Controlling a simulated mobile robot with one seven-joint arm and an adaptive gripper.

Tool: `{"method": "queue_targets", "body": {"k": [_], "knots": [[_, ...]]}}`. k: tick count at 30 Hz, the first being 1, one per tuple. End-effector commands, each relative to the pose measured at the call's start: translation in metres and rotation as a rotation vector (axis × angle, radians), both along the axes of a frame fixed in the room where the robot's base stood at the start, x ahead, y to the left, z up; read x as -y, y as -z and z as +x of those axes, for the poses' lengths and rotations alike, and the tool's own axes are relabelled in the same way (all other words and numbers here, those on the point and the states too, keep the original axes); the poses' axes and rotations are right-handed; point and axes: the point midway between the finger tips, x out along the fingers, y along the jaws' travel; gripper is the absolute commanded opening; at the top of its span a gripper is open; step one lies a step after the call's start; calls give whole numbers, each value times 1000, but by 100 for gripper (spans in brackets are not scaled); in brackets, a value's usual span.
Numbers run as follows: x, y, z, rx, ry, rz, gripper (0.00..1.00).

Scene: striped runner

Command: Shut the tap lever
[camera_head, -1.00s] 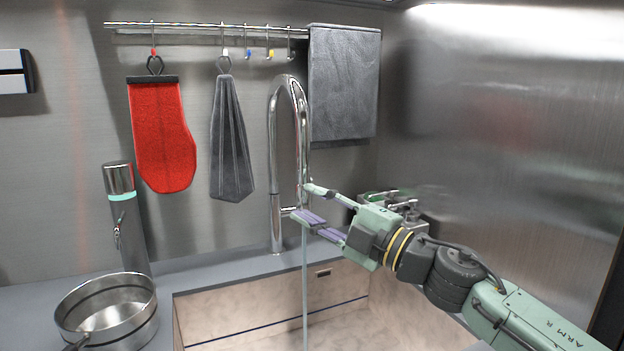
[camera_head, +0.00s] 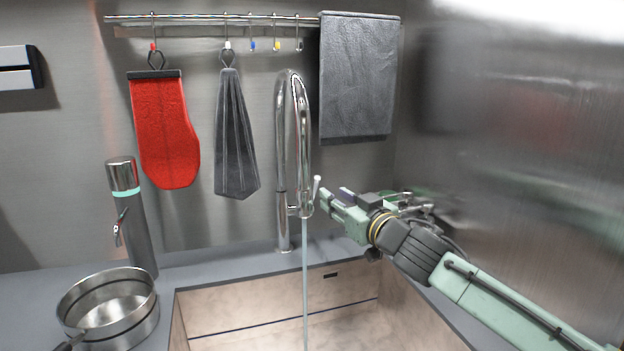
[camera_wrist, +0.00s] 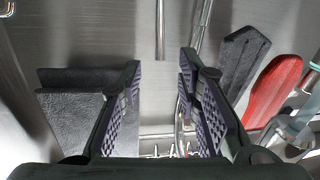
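The chrome tap (camera_head: 283,150) stands behind the sink, and a thin stream of water (camera_head: 305,280) runs from its spout. Its lever (camera_head: 316,188) is a short rod pointing up, with a slight tilt, on the right side of the tap. My gripper (camera_head: 334,196) is just right of the lever, with a small gap apparent. In the wrist view my gripper (camera_wrist: 160,66) is open and empty. A thin metal rod (camera_wrist: 160,30) that looks like the lever shows ahead between the fingertips, and the tap (camera_wrist: 200,30) shows beside it.
A sink (camera_head: 250,310) lies below. A steel pot (camera_head: 110,305) and a metal dispenser (camera_head: 135,220) stand on the left counter. A red mitt (camera_head: 165,130), a folded grey cloth (camera_head: 236,140) and a grey towel (camera_head: 357,80) hang behind. A steel wall (camera_head: 510,130) bounds the right.

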Motion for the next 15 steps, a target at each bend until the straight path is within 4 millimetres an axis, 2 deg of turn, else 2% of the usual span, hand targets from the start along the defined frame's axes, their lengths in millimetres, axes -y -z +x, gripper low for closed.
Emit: {"method": "queue_targets", "body": {"k": [5,15], "knots": [[-13,-1,21,-1,-4,2,31],[-41,-2,76,0,-2,-1,31]]}}
